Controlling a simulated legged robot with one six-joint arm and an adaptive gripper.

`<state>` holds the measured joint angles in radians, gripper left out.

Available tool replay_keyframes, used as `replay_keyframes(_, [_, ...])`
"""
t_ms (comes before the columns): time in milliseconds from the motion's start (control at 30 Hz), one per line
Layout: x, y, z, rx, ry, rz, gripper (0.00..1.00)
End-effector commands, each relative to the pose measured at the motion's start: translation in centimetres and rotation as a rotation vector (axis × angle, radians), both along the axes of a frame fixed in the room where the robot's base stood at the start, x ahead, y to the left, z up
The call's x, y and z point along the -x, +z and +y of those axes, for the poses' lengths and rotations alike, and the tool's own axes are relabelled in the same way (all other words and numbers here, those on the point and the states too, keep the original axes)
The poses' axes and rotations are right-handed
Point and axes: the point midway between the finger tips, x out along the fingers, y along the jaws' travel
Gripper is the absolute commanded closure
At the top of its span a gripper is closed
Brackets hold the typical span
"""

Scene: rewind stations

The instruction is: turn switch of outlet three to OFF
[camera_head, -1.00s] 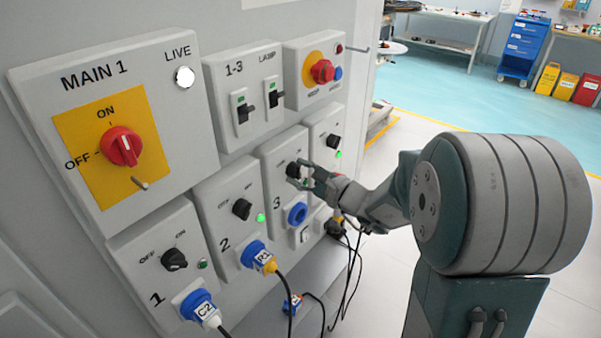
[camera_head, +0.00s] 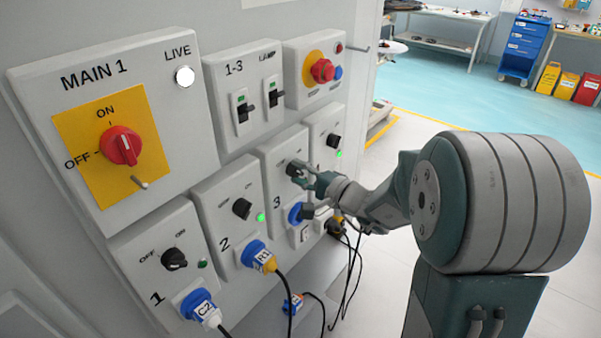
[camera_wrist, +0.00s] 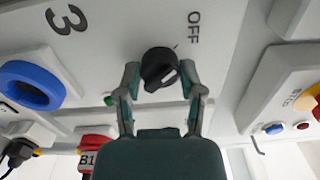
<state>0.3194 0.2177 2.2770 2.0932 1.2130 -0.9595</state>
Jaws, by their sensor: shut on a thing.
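The black rotary switch of outlet three (camera_wrist: 158,66) sits in the middle of the wrist view, beside the printed OFF. The white mark on its face lies toward the lower right in that view. My gripper (camera_wrist: 160,84) has one finger on each side of the knob and is shut on it. In the head view my gripper (camera_head: 306,180) is at the panel marked 3 (camera_head: 273,165), and the switch (camera_head: 294,167) is partly covered by it. The blue socket of outlet three (camera_wrist: 32,84) holds no plug. A small green lamp (camera_wrist: 109,100) shows by the left finger.
Outlet two (camera_head: 228,210) and outlet one (camera_head: 155,240) stand to the left with plugs and hanging cables. MAIN 1 (camera_head: 75,80) is above left, its red knob (camera_head: 121,146) upright. An emergency-stop box (camera_head: 292,55) is above. Floor (camera_head: 440,115) is open at right.

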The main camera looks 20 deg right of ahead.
Motion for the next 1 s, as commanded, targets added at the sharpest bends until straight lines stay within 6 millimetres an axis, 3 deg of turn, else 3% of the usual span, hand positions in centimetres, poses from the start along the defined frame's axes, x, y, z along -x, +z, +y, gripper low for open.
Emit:
replay_keyframes(700, [0.07, -0.29, 0.23, 0.067, 0.004, -0.040, 0.98])
replay_keyframes(733, [0.07, -0.29, 0.23, 0.066, 0.004, -0.040, 0.45])
replay_keyframes(800, [0.07, -0.30, 0.23, 0.066, 0.004, -0.040, 0.15])
replay_keyframes(1000, [0.05, -0.21, 0.08, 0.064, 0.002, -0.042, 0.15])
